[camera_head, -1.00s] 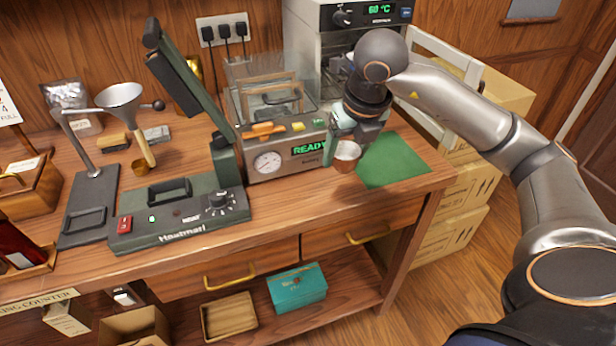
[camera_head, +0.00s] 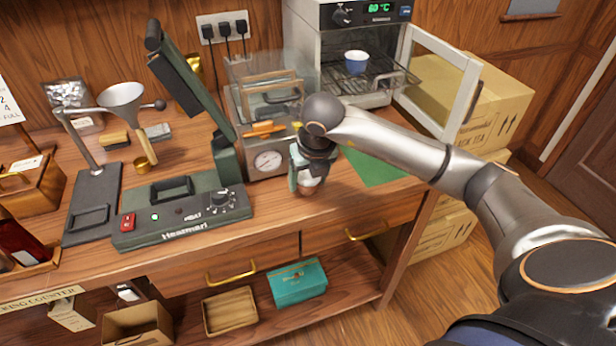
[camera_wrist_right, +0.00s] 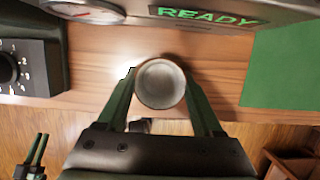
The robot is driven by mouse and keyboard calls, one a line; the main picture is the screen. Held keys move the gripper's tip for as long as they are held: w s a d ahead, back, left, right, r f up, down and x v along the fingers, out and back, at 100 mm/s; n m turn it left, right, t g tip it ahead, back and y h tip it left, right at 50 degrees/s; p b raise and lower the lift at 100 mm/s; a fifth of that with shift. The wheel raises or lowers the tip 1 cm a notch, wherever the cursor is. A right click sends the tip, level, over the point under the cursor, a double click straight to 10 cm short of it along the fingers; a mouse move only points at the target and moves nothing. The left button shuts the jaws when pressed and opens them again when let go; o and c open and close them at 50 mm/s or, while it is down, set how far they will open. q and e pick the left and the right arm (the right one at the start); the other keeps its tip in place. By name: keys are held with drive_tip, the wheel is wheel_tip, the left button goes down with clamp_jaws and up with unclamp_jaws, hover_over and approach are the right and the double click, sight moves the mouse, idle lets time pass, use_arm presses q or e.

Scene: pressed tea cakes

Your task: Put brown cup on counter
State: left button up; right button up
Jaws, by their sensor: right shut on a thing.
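The brown cup (camera_wrist_right: 161,84) is between the green fingers of my right gripper (camera_wrist_right: 161,99) in the right wrist view, its round, pale grey inside facing the camera. In the head view my right gripper (camera_head: 307,182) is shut on the cup (camera_head: 310,187) over the front part of the wooden counter (camera_head: 270,210), in front of the machine with the dial. I cannot tell whether the cup's base touches the wood.
A green mat (camera_head: 378,170) lies right of the cup. The black-green heat sealer (camera_head: 184,208) stands to the left, the dial machine (camera_head: 266,163) behind. The oven (camera_head: 322,50) has its door (camera_head: 450,85) open, with a blue-and-white cup (camera_head: 356,61) inside.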

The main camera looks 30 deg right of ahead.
drive_tip(key=shift+f, duration=0.15)
drive_tip(key=o, duration=1.4)
drive_tip(key=shift+c, duration=0.2)
drive_tip(key=shift+r, duration=0.3)
drive_tip(key=v, duration=1.1)
drive_tip(key=shift+r, duration=0.35)
drive_tip(key=shift+s, duration=0.15)
